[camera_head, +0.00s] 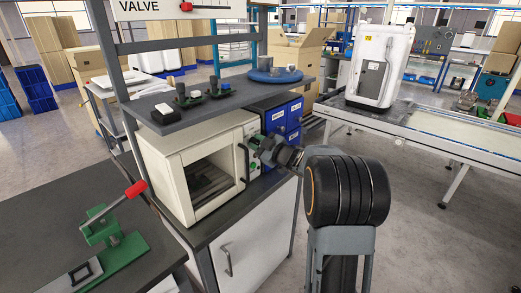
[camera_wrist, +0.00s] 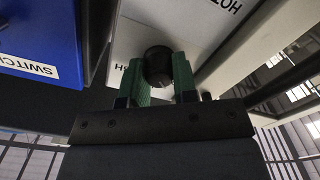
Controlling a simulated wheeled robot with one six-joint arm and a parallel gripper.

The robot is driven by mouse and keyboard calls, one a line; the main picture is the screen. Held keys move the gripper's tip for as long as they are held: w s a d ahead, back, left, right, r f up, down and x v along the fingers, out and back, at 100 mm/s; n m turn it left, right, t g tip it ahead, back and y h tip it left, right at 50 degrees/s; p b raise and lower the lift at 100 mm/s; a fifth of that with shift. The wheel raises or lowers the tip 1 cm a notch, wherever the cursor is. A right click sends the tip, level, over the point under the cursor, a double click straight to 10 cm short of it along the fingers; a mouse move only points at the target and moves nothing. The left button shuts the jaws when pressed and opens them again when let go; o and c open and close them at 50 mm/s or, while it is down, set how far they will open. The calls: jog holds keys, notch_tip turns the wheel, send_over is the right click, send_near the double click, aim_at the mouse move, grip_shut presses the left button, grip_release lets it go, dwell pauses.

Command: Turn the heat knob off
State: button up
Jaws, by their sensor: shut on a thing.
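The heat knob (camera_wrist: 158,66) is a round black knob on the light front panel of a white oven (camera_head: 200,165). In the wrist view my gripper (camera_wrist: 158,75) has its two green fingers on either side of the knob and is shut on it. In the head view my gripper (camera_head: 259,150) is at the right side of the oven front, by the control panel. It hides the knob there. The knob's exact setting cannot be read.
Blue drawers (camera_head: 282,122) stand right behind the oven, and a blue face labelled SWITCH (camera_wrist: 40,40) is close in the wrist view. The oven handle (camera_head: 244,163) is just left of my gripper. A shelf (camera_head: 225,98) with small parts hangs above.

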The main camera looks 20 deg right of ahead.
jog(key=shift+n+b, duration=0.85)
jog(key=shift+n, duration=0.25)
jog(key=shift+r, duration=0.1)
jog(key=o, duration=0.9)
jog(key=shift+d, duration=0.1)
jog(key=shift+w, duration=0.1)
jog(key=v, duration=1.3)
jog(key=shift+s, duration=0.4)
